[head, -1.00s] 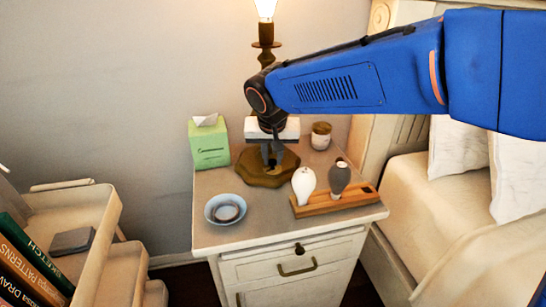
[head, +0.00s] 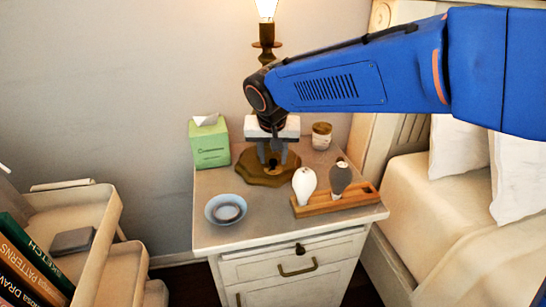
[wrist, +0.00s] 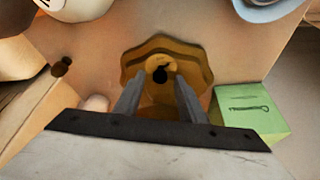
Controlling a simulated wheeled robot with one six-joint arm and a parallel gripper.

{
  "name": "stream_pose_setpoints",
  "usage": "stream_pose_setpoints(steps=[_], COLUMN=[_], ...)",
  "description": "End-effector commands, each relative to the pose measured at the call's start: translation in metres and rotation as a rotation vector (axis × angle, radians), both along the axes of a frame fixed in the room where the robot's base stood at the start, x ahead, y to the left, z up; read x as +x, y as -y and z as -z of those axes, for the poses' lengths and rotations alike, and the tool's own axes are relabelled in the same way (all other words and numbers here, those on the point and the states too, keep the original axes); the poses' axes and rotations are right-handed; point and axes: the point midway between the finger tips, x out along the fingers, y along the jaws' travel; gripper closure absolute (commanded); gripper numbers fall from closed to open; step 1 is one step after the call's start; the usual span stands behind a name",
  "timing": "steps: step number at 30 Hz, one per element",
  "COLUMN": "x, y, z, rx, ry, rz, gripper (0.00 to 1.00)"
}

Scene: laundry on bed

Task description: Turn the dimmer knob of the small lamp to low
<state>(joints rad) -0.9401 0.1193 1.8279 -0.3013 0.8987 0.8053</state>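The small lamp (head: 266,42) stands at the back of the nightstand, with a glowing bulb at the top of the head view. Its scalloped brass base (head: 248,172) shows below my gripper, and my arm hides part of the stem. In the wrist view, the brass base (wrist: 150,51) carries a small dark knob (wrist: 160,74). My gripper (head: 273,157) points down over the base, open and empty. In the wrist view, the two fingers of my gripper (wrist: 160,84) are spread on either side of the knob. I cannot tell whether they touch it.
A green tissue box (head: 210,147) stands left of the lamp, and a small jar (head: 321,136) stands right. A blue bowl (head: 215,214) sits in front left. A wooden rack (head: 330,203) holds a white and a dark bulb-shaped item. The bed (head: 435,200) is at right, a book cart (head: 80,255) at left.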

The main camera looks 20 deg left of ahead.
Motion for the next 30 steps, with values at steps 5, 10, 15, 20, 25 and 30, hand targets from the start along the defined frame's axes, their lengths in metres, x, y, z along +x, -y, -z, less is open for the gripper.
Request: stream_pose_setpoints(steps=[5, 10, 15, 20, 25, 30], x=[-0.010, -0.022, -0.035, -0.046, -0.055, -0.061], y=[0.002, 0.006, 0.010, 0.013, 0.016, 0.018], z=[-0.024, -0.056, -0.088, -0.116, -0.140, -0.152], rx=[0.004, 0.004, 0.004, 0.003, 0.001, 0.000], ry=[0.002, 0.002, 0.002, 0.002, 0.001, 0.000], rz=[-0.001, -0.001, -0.001, -0.001, 0.000, -0.001], gripper=[0.63, 0.63, 0.63, 0.63, 0.63, 0.63])
